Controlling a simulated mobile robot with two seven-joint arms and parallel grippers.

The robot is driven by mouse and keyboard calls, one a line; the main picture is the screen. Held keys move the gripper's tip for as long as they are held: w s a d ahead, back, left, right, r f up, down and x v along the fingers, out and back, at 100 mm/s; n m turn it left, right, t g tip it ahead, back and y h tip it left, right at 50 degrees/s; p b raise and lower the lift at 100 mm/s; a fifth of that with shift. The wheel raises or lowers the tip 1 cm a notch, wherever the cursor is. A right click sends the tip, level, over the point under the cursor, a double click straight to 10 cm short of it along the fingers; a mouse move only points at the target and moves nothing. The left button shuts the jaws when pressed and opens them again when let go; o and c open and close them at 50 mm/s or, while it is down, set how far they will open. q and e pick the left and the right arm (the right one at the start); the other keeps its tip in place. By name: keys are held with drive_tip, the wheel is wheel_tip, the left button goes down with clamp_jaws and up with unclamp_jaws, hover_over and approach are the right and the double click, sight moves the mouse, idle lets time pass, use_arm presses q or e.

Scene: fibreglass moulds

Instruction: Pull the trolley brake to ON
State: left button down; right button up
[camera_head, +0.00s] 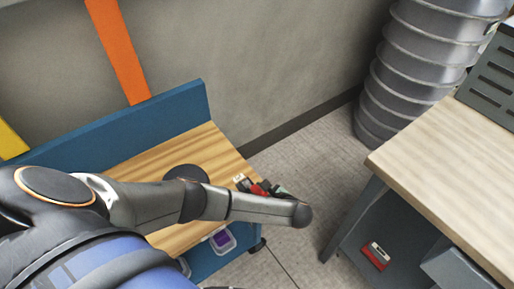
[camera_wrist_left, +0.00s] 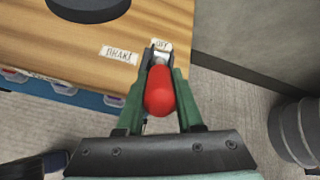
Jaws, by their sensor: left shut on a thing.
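The trolley (camera_head: 209,158) has a wooden top and a blue back panel; its top also shows in the left wrist view (camera_wrist_left: 60,52). The brake lever has a red knob (camera_wrist_left: 160,91) on a metal bracket at the top's edge. A label reading "OFF" (camera_wrist_left: 162,45) is just beyond the bracket, and a "BRAKE" label (camera_wrist_left: 119,54) is to its left. My left gripper (camera_wrist_left: 160,95) is shut on the red knob, a green finger on each side. In the head view the left gripper (camera_head: 262,188) is partly hidden by my arm. The right gripper is not in view.
A workbench (camera_head: 450,160) with a light wooden top stands at right, a red item (camera_head: 376,256) on its lower shelf. A ribbed grey duct (camera_head: 415,65) stands behind. A round dark disc (camera_head: 186,173) lies on the trolley. Floor is clear between trolley and bench.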

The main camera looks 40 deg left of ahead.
use_arm(q)
drive_tip(key=shift+s+f, duration=0.1)
drive_tip(key=shift+f, duration=0.05)
idle(0.4)
drive_tip(key=c, duration=0.5)
unclamp_jaws()
drive_tip(key=shift+c, duration=0.2)
drive_tip(key=p+v, duration=0.1)
drive_tip(key=v, duration=1.1)
drive_tip(key=shift+d+p, duration=0.3)
drive_tip(key=shift+d, duration=0.05)
